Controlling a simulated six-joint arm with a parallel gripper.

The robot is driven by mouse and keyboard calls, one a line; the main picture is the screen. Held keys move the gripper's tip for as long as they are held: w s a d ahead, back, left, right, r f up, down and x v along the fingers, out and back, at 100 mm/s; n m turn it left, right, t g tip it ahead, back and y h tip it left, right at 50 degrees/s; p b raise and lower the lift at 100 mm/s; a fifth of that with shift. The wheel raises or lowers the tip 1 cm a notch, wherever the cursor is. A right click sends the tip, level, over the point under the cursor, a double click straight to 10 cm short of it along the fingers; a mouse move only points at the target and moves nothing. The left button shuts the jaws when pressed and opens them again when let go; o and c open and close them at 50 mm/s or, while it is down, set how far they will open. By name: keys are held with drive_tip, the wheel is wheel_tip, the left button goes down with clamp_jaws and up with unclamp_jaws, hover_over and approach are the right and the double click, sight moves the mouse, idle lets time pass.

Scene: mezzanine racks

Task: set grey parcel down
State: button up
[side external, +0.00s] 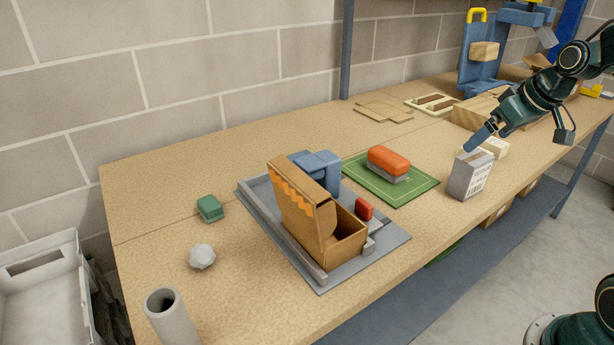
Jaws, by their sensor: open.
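The grey parcel (468,178), a small upright box with printed lines on one face, stands on the wooden bench (180,170) near its front edge. My gripper (471,147) comes in from the upper right with its blue fingertips at the parcel's top. The jaws are open, but the gap between them is hard to see from this side. I cannot tell whether a finger touches the parcel.
A cream block (495,147) sits close behind the parcel. To the left are a green mat (365,185) bearing an orange-topped block (388,162) and a grey tray (383,245) with an open cardboard box (300,205). Bare bench lies between mat and parcel.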

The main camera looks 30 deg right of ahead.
drive_tip(key=s+a+r+n, duration=0.1)
drive_tip(key=s+a+r, duration=0.2)
drive_tip(key=s+a, duration=1.1)
drive_tip(key=shift+s+a+y, duration=0.3)
drive_tip(key=shift+a+y, duration=0.1)
drive_tip(key=shift+a, duration=0.6)
